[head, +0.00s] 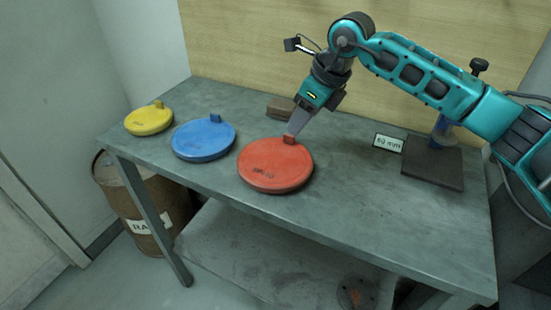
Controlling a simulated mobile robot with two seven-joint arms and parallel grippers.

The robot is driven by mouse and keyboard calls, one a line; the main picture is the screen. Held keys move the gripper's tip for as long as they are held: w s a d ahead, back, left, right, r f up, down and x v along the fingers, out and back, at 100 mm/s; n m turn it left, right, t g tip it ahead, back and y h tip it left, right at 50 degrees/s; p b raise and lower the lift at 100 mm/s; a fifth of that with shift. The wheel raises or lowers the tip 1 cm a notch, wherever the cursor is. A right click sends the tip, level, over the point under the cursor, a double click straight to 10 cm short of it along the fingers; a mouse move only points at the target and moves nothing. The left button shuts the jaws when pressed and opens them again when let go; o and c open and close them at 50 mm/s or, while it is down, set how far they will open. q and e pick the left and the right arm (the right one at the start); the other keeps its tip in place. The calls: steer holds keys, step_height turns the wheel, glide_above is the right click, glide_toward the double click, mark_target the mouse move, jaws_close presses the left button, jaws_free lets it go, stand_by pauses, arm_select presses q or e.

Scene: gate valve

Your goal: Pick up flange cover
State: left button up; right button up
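A red round flange cover (275,166) lies flat on the grey table, with a small raised tab on its far edge. A blue cover (204,140) and a smaller yellow cover (149,120) lie to its left, each with a similar tab. My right gripper (291,138) points down at the red cover's tab, its fingertips at or around it. Whether the fingers are closed on the tab cannot be told from here. My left gripper is not in view.
The grey table (350,215) has free room right of the red cover. A brown block (281,107) lies behind the gripper. A "60 mm" sign (388,143) and a stand with a dark base (433,165) are at the right. A rusty barrel (140,205) stands below left.

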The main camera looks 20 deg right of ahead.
mark_target(290, 135)
steer(key=x, duration=0.5)
steer(key=shift+a, duration=0.1)
steer(key=shift+r, duration=0.1)
jaws_close()
